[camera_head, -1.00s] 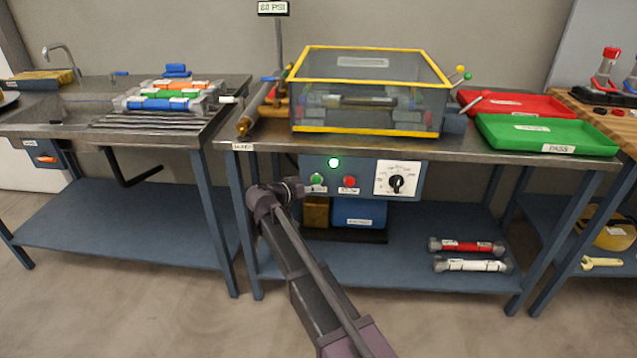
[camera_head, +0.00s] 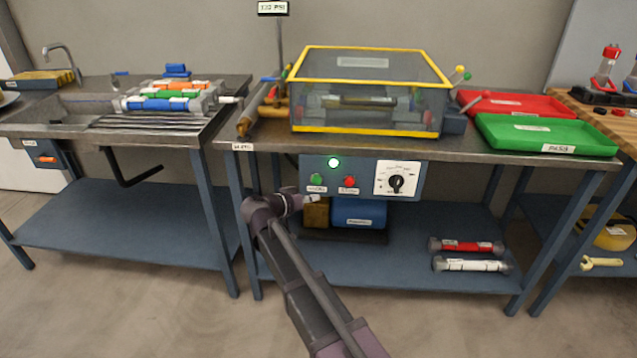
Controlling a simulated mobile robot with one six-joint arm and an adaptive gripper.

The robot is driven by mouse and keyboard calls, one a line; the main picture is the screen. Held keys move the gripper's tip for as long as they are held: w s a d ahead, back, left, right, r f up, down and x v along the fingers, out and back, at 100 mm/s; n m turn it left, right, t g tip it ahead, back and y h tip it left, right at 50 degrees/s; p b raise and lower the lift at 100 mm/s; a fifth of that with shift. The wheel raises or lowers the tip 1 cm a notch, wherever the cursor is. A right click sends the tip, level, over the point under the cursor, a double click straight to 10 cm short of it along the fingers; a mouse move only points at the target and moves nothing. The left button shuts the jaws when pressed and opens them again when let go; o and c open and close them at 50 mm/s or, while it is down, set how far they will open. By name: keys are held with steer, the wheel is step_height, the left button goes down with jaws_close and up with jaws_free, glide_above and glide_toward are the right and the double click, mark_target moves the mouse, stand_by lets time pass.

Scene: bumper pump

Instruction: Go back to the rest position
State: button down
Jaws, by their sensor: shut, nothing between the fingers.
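My arm reaches up from the bottom of the view. My gripper (camera_head: 312,198) is small in the picture and shut, with nothing held. The red button (camera_head: 349,181) and a dial (camera_head: 396,183) are to the right on the panel.
A yellow-edged clear guard (camera_head: 372,66) covers parts on the bench. A pressure display (camera_head: 273,8) stands above. Red (camera_head: 512,103) and green (camera_head: 545,136) trays lie to the right. A blue box (camera_head: 358,212) sits on the lower shelf behind my gripper. Open floor lies in front.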

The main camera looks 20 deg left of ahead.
stand_by(0.5)
steer(key=s+d+f+g, duration=0.1)
steer(key=d+f+g, duration=0.3)
steer(key=d, duration=1)
steer(key=s+d+f+g, duration=0.1)
steer(key=d+f+g, duration=0.35)
steer(key=d, duration=0.85)
steer(key=s+d+f+g+y, duration=0.2)
steer(key=s+d+y, duration=0.3)
steer(key=d, duration=0.4)
steer(key=s+d+f+g+y, duration=0.2)
steer(key=s+d+f, duration=0.1)
steer(key=s+d, duration=0.5)
step_height(320, 180, up, 32)
steer(key=p, duration=3.1)
steer(key=shift+w+p, duration=0.15)
steer(key=shift+p, duration=0.2)
